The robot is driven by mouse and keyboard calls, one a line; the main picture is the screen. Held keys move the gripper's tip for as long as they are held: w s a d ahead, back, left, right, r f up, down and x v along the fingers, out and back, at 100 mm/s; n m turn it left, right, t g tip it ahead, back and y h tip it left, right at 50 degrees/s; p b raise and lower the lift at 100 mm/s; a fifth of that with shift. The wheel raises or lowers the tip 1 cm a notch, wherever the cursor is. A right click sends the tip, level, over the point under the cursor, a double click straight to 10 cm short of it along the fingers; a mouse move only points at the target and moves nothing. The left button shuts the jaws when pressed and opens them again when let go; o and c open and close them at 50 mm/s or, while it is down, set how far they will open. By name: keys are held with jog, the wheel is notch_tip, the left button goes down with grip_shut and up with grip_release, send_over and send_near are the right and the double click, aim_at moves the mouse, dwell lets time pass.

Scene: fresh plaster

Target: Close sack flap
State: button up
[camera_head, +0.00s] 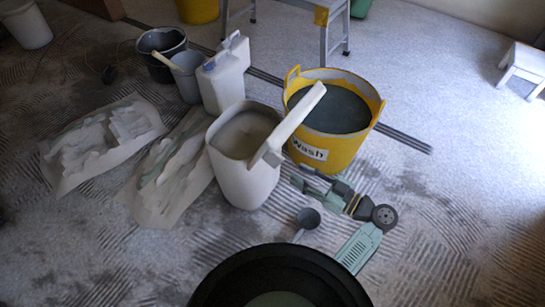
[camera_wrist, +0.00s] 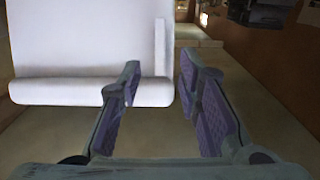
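The sack (camera_head: 245,180) is a pale, open-topped bag standing upright on the floor, with grey powder inside. Its flap (camera_head: 294,120) is a pale strip at the right rim, tilted up and out toward the bucket; the sack is open. In the wrist view, a large white panel with a rolled lower edge (camera_wrist: 90,92), apparently the flap, fills the upper left. My gripper (camera_head: 302,182) is low, just right of the sack. In the wrist view my gripper (camera_wrist: 158,80) has its fingers apart with nothing clearly between them. The panel's right end shows behind the left finger; contact cannot be told.
A yellow "Wash" bucket (camera_head: 309,152) stands close behind my gripper. A white jug (camera_head: 222,82) and grey buckets stand behind the sack. Crumpled paper sacks (camera_head: 105,145) lie left.

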aim_at(276, 161)
jog(key=p+x, duration=0.2)
jog(key=x, duration=0.7)
jog(key=shift+a, duration=0.1)
jog(key=shift+c, duration=0.2)
grip_shut()
dwell(0.4)
